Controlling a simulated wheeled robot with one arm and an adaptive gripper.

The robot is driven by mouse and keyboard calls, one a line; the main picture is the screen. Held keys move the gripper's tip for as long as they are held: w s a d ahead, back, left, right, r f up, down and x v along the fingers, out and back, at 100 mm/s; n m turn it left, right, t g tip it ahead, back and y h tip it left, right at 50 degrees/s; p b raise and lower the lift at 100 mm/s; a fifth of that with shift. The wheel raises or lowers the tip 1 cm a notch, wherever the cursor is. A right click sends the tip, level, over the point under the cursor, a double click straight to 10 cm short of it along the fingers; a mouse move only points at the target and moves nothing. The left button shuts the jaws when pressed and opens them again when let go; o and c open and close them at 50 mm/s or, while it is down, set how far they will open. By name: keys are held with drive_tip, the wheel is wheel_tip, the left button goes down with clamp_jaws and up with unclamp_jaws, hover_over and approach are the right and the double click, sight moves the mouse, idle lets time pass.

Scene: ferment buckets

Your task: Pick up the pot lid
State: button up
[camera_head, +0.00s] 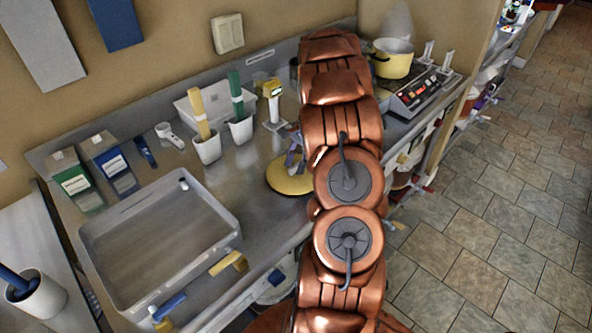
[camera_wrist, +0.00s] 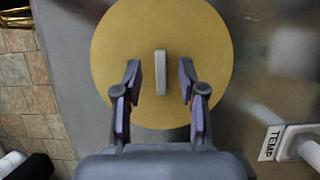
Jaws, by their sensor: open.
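The pot lid (camera_wrist: 120,40) is a flat yellow disc with a grey bar handle (camera_wrist: 161,72) at its middle. It lies on the steel counter, and in the head view the lid (camera_head: 289,184) is partly hidden by my arm. My gripper (camera_wrist: 160,82) is open above the lid, with one finger on each side of the handle and a gap on both sides. In the head view my gripper (camera_head: 294,158) shows only in part, beside my arm. The height of the fingertips over the lid is hard to tell.
A yellow pot (camera_head: 393,60) stands on a burner (camera_head: 412,92) at the back right. White cups (camera_head: 207,150) with coloured sticks and a white-and-yellow device (camera_head: 273,105) stand behind the lid. A large grey tray (camera_head: 160,235) fills the left counter. The counter's front edge is close to the lid.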

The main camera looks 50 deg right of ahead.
drive_tip(key=shift+a+f, duration=0.1)
drive_tip(key=shift+f, duration=0.05)
clamp_jaws()
idle(0.6)
drive_tip(key=shift+r+b, duration=0.75)
drive_tip(key=shift+r, duration=0.1)
drive_tip(key=shift+s+d+r+b, duration=0.2)
drive_tip(key=shift+r+b, duration=0.1)
drive_tip(key=shift+r, duration=0.15)
drive_tip(key=shift+s+d+r+b, duration=0.1)
drive_tip(key=shift+s+r+b, duration=0.15)
drive_tip(key=shift+r, duration=0.2)
drive_tip(key=s+d+b, duration=0.1)
drive_tip(key=s, duration=0.3)
drive_tip(key=s+d+r+b, duration=0.1)
drive_tip(key=s+d+b, duration=0.1)
drive_tip(key=s, duration=0.3)
drive_tip(key=s+d+b, duration=0.1)
drive_tip(key=s+d, duration=0.1)
drive_tip(key=s, duration=0.2)
drive_tip(key=shift+s+d+r+b, duration=0.15)
drive_tip(key=shift+s+r+b, duration=0.05)
drive_tip(key=shift+s+b, duration=0.1)
drive_tip(key=shift+s, duration=0.25)
